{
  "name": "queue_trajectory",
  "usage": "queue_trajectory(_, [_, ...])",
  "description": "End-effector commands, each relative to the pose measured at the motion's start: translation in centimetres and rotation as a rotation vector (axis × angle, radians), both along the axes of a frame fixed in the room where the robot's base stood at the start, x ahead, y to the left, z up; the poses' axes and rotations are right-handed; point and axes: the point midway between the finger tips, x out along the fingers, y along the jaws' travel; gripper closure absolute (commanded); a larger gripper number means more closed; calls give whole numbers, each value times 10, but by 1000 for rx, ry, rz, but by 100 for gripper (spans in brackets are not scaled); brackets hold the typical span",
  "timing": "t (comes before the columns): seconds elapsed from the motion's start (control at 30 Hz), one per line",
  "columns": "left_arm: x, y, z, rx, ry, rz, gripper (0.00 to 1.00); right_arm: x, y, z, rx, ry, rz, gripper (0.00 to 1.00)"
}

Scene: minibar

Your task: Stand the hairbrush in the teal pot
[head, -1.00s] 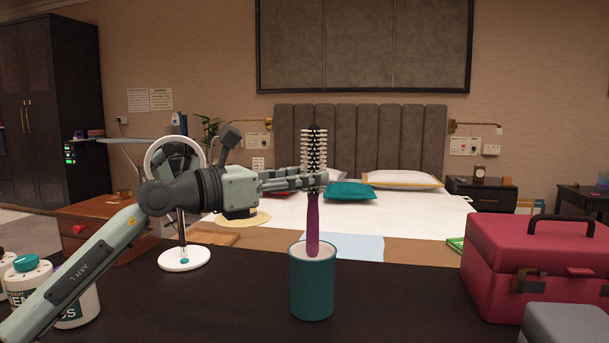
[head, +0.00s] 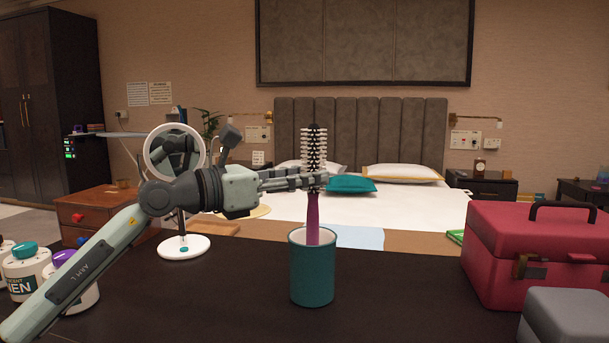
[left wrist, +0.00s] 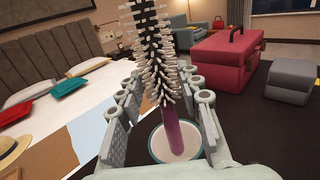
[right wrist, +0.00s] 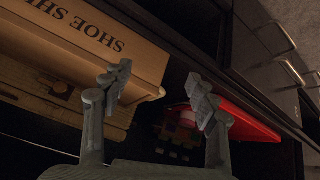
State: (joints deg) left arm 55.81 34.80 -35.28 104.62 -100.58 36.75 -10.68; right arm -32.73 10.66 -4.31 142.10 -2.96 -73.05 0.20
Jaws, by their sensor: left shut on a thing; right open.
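The hairbrush (head: 313,217) is upright, black with pale bristles on top and a purple handle below. My left gripper (head: 318,181) is shut on it just under the bristles. The teal pot (head: 312,275) stands on the dark counter below the brush. The handle's lower part is inside the pot's mouth, and its tip is hidden by the near rim in the head view. The left wrist view shows the handle (left wrist: 175,133) over the white inside of the pot (left wrist: 157,154). Whether it touches the bottom cannot be told. My right gripper (right wrist: 158,92) is open and empty.
A red case (head: 530,255) and a grey box (head: 565,318) stand to the right. A round mirror (head: 184,247) stands behind my left arm, and white bottles (head: 27,272) stand at left. The counter around the pot is clear. A shoe box (right wrist: 90,38) shows near my right gripper.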

Motion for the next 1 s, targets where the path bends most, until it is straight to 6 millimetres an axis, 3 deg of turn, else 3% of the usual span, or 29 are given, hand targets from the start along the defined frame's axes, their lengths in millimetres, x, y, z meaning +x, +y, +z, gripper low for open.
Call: queue_trajectory(1.0, [0,0,-22,-1,-1,0,100,49,51,42,110,-315,98,41])
